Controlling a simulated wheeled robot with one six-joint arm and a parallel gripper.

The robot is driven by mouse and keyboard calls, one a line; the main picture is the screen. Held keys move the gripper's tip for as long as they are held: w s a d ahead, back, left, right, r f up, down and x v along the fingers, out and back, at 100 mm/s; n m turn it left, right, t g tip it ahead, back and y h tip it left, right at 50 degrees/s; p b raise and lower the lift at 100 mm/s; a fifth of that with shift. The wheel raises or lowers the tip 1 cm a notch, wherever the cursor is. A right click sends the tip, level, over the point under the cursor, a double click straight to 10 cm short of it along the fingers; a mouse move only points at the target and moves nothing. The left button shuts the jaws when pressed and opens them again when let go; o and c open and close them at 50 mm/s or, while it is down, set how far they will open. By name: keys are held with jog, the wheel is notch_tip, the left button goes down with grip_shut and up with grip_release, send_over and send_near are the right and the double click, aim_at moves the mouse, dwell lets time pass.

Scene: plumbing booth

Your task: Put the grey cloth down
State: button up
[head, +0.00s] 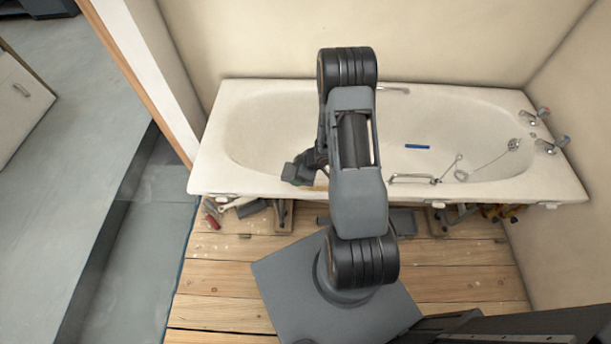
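My arm stands in the middle of the head view and reaches over the near rim of the white bathtub (225,180). My gripper (297,172) is at the left of the arm, over the near-left part of the tub. It is small and dark here, and its fingers cannot be told apart. I cannot make out a grey cloth for certain, in the gripper or elsewhere. My arm hides part of the tub and its near rim.
A blue strip (417,147) lies in the tub. A plug chain (490,158) and taps (546,146) are at its right end. Tools, including a red-handled one (212,221), lie on the wooden floor (225,285) along the tub's near side. Walls close the back and right.

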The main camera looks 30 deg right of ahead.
dwell(0.4)
jog(key=shift+w+d, duration=0.1)
jog(key=shift+d, duration=0.1)
jog(key=shift+d+f+m+t+h, duration=0.1)
jog(key=shift+d+m+t+h, duration=0.3)
jog(key=shift+m, duration=0.6)
jog(key=shift+w+d+r+m+h, duration=0.15)
jog(key=shift+r+m+h, duration=0.15)
jog(key=shift+m, duration=0.4)
jog(key=shift+r+m+t+h, duration=0.3)
jog(key=shift+r+m+t, duration=0.1)
jog(key=shift+m, duration=0.3)
jog(key=a+r+m+h, duration=0.1)
jog(key=a+r+m, duration=0.1)
jog(key=r+m, duration=0.1)
jog(key=a+r+m+h+p, duration=0.1)
jog(key=r+m, duration=0.1)
jog(key=shift+s+t+h, duration=0.3)
jog(key=a+r, duration=0.1)
jog(key=a, duration=0.1)
jog(key=a+r, duration=0.2)
jog(key=shift+w, duration=0.2)
jog(key=shift+w+a+r, duration=0.1)
jog(key=shift+a+r, duration=0.05)
jog(key=shift+a, duration=0.1)
